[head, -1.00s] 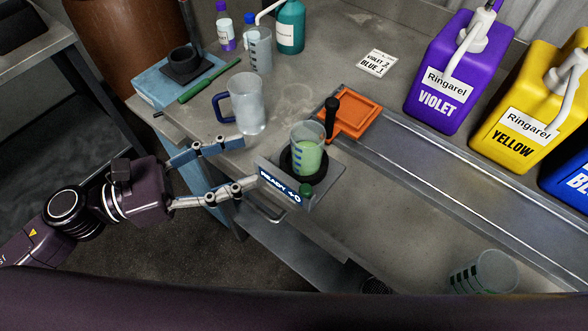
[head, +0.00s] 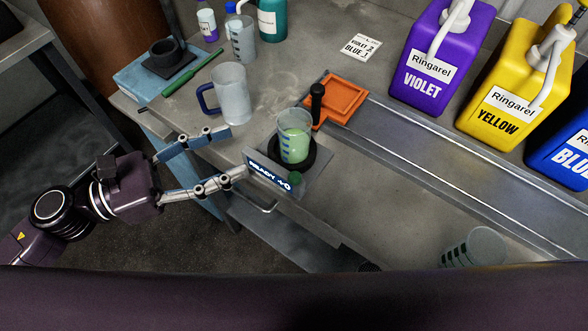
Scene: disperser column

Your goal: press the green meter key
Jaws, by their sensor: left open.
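The green meter key (head: 295,179) is a small round button at the front right of the meter (head: 313,178), beside its display (head: 270,175), which reads "READY +0". A clear beaker with green liquid (head: 294,143) stands upright on the meter's dark round plate. My left gripper (head: 238,152) is open and empty, left of the meter at the table's front edge. Its lower finger ends close to the display's left end; I cannot tell whether they touch. The key is to the right of both fingertips, apart from them. My right gripper is not in view.
A pitcher with a blue handle (head: 231,94) stands behind the gripper. An orange tray (head: 343,98) with a black-handled tool (head: 317,100) lies behind the meter. Violet (head: 432,65) and yellow (head: 512,95) jugs stand at right. An empty cup (head: 474,247) is at the front right.

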